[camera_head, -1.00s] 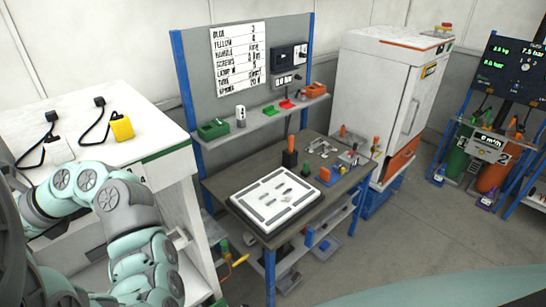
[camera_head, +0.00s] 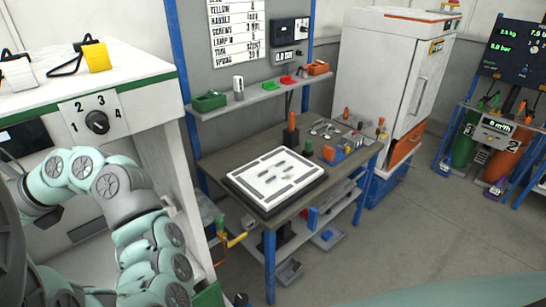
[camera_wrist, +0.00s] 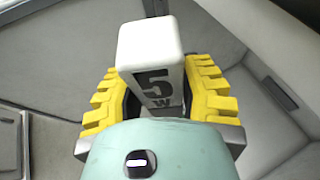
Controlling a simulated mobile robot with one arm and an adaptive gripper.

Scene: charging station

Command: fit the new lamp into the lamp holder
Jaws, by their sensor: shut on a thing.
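The new lamp (camera_wrist: 148,48) is a white block with "5 W" in dark print, seen in the wrist view. My gripper (camera_wrist: 158,92) has yellow ribbed fingers, one on each side of it, and is shut on it. The lamp's far end points away from the wrist, up in the picture. In the head view my arm reaches toward the white station (camera_head: 135,80) at the left, and my gripper is hidden there. I cannot make out the lamp holder in either view.
The station front has a dark dial (camera_head: 97,122) numbered 1 to 4. A yellow charger (camera_head: 96,55) lies on top. A workbench (camera_head: 228,148) with a white tray (camera_head: 240,180) stands to the right. Plain grey panels (camera_wrist: 60,50) surround my gripper.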

